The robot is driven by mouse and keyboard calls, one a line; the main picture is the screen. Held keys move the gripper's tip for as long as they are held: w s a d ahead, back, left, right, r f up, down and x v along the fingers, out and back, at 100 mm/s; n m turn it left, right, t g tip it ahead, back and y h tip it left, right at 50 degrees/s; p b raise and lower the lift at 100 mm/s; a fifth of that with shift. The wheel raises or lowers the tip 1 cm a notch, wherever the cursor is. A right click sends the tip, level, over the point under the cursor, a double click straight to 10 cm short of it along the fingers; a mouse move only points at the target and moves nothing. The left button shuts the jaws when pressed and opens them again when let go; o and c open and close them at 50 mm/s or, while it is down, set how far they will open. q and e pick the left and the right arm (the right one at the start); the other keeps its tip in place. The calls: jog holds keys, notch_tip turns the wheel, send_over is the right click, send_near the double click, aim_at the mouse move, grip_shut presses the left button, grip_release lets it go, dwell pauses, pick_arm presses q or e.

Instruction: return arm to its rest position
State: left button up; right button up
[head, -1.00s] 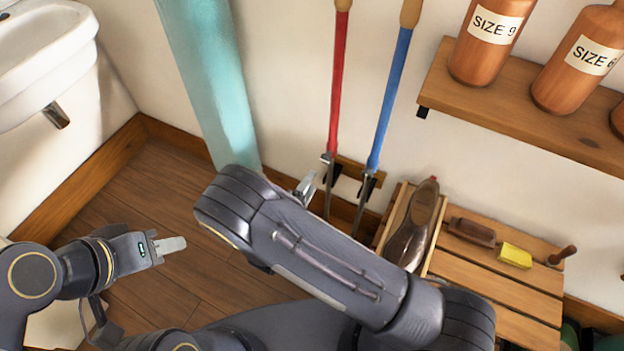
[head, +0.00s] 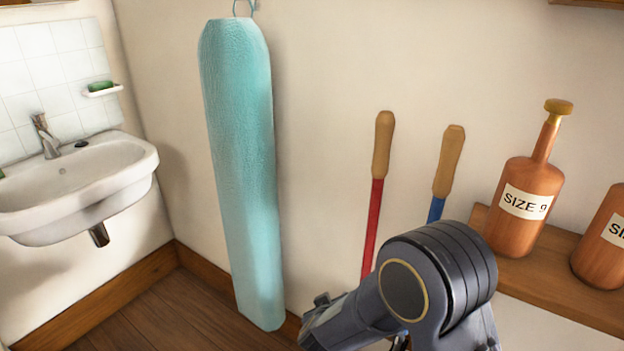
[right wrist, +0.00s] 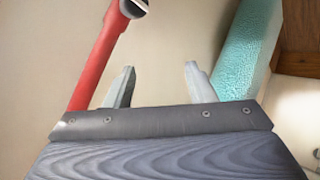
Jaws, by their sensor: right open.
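My right arm (head: 430,280) is raised at the bottom centre of the head view, in front of the wall. In the right wrist view my right gripper (right wrist: 158,84) is open, with two pale fingers spread and nothing between them. A red pole (right wrist: 103,55) is at the left of that view and a teal padded board (right wrist: 245,50) is at the right. Both look beyond the fingers, and I cannot tell the exact gap. My left gripper is not in view.
The teal board (head: 240,170) hangs on the wall. Red (head: 373,225) and blue (head: 436,209) wooden-handled poles stand right of it. A shelf (head: 545,280) holds labelled brown bottles (head: 524,212) at the right. A sink (head: 75,185) is at the left; floor shows below.

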jog(key=s+d+r+m+g+y, duration=0.1)
jog(key=s+d+r+y, duration=0.15)
jog(key=r, duration=0.25)
jog(key=s+d+r+m+y, duration=0.1)
jog(key=s+d+r+y, duration=0.1)
jog(key=s+r+y, duration=0.3)
jog(key=s+d+r+m+g, duration=0.1)
jog(key=s+d+r+m, duration=0.15)
jog(key=r, duration=0.35)
jog(key=s+d+m+g+h, duration=0.1)
jog(key=s+d, duration=0.3)
jog(key=s, duration=0.6)
jog(key=s+d+m+g+h, duration=0.15)
jog(key=s+d, duration=0.35)
jog(key=s, duration=0.5)
notch_tip(320, 180, up, 20)
jog(key=p, duration=2)
jog(key=shift+w+a+f+n+y, duration=0.2)
jog(key=shift+w+f+n+y, duration=0.1)
jog(key=shift+n+y, duration=0.1)
